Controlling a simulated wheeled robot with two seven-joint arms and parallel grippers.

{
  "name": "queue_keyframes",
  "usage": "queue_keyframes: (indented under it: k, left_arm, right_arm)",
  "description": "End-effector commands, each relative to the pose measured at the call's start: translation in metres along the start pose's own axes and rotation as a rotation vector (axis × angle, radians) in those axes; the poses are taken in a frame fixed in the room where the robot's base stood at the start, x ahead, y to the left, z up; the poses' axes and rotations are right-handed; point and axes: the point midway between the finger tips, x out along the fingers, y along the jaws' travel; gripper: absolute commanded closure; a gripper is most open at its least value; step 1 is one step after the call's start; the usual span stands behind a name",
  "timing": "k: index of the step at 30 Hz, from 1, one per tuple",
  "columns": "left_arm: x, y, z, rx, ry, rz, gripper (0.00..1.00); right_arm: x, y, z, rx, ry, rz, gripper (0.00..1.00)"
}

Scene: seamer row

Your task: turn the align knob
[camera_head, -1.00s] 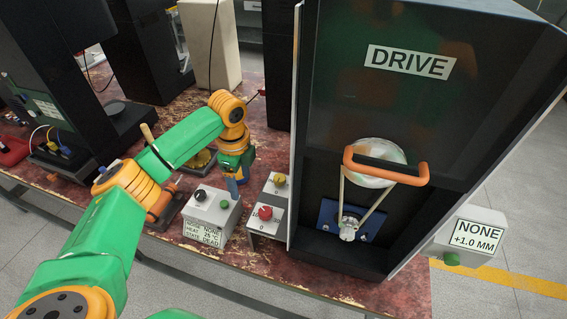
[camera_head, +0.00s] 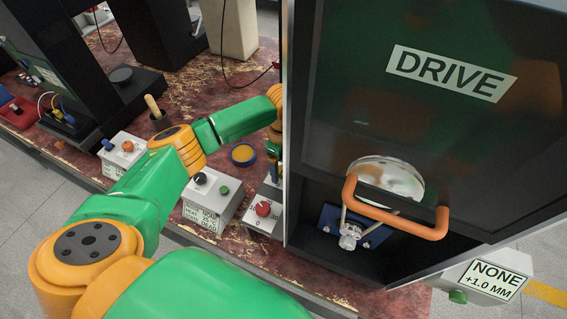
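No readable label marks which knob is the align knob. A red knob (camera_head: 263,209) sits on a white box (camera_head: 262,226) with a numbered dial, left of the drive cabinet. My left arm reaches in from the left, and its gripper (camera_head: 275,172) points down just behind the red knob, partly cut off by the cabinet's edge. Its fingertips are too hidden to show whether they are open or what they touch. The yellow knob seen earlier behind the red one is hidden now. My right gripper is out of view.
The DRIVE cabinet (camera_head: 420,130) with its orange handle (camera_head: 395,215) stands close on the right. A grey box (camera_head: 208,205) with a black knob and green button is at left. A display box (camera_head: 487,278) reads NONE, +1.0 MM.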

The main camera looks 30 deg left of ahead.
Motion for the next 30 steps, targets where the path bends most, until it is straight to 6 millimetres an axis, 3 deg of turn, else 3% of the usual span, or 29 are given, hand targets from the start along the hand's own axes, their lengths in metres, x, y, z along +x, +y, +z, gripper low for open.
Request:
queue_keyframes:
  k: [2,3,11,20,30]
  left_arm:
    - [0.0,0.0,0.0,0.0,0.0,0.0,0.26]
    - [0.0,0.0,0.0,0.0,0.0,0.0,0.31]
    - [0.0,0.0,0.0,-0.001,0.0,0.001,1.0]
    - [-0.002,0.001,0.0,-0.033,0.0,0.003,1.0]
    - [-0.005,0.001,-0.001,-0.259,0.002,0.005,1.0]
  right_arm:
    - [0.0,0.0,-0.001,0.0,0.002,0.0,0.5]
    - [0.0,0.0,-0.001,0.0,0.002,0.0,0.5]
    - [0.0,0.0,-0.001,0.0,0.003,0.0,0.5]
    - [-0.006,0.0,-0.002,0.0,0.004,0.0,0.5]
    - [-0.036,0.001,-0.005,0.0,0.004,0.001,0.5]
